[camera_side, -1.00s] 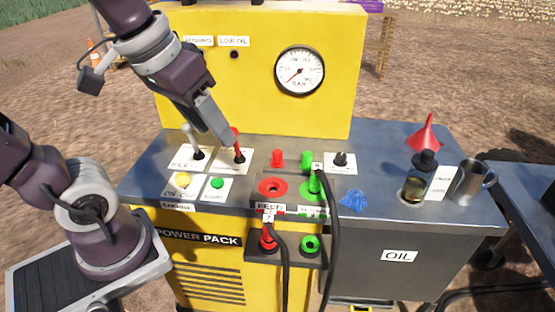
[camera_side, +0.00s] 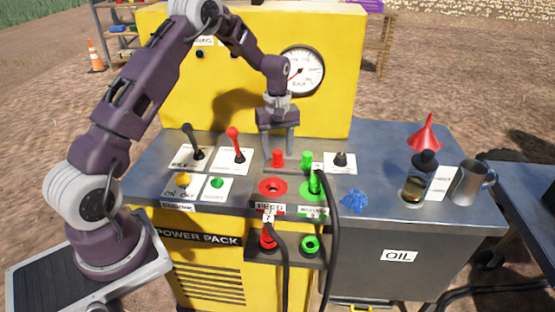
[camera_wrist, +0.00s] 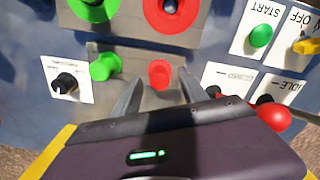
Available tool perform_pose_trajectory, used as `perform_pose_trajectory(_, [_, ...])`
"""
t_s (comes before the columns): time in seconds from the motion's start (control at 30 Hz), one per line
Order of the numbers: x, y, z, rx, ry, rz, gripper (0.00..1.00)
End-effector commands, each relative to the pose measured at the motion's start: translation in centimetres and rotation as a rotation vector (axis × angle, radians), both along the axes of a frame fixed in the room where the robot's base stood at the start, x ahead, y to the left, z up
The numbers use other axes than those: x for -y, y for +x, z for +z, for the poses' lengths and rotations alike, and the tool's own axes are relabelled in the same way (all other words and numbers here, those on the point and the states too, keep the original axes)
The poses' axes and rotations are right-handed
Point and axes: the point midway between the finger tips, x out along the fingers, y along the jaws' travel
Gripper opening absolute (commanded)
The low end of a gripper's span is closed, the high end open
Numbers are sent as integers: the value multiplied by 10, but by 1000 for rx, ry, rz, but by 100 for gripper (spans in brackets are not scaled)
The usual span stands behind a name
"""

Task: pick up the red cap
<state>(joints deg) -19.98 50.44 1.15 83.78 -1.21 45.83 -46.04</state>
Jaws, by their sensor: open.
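The red cap (camera_side: 278,158) is a small red cylinder standing on the panel behind the red ring socket. In the wrist view the red cap (camera_wrist: 160,73) lies at the fingertips, centred between them. My gripper (camera_side: 279,150) points down over it, with its two fingers apart. In the wrist view my gripper (camera_wrist: 160,88) is empty, with one finger on each side of the cap's line. I cannot tell whether the tips reach down around the cap. A green cap (camera_side: 306,160) stands just right of it and also shows in the wrist view (camera_wrist: 104,66).
A red ring socket (camera_side: 273,187) and a green socket with a hose (camera_side: 314,187) are in front. A red-knobbed lever (camera_side: 233,133) stands left, a black knob (camera_side: 341,160) right. The yellow gauge panel (camera_side: 225,85) rises behind. A blue rag (camera_side: 354,200) lies right.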

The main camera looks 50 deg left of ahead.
Motion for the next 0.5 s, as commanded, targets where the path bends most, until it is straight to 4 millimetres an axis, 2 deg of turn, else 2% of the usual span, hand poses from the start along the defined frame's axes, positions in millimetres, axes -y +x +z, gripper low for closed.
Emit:
perform_pose_trajectory(0.1, [0,0,-11,0,0,-1,51])
perform_pose_trajectory(0.3, [0,0,-12,1,0,-1,51])
perform_pose_trajectory(0.5, [0,0,-11,1,0,-2,11])
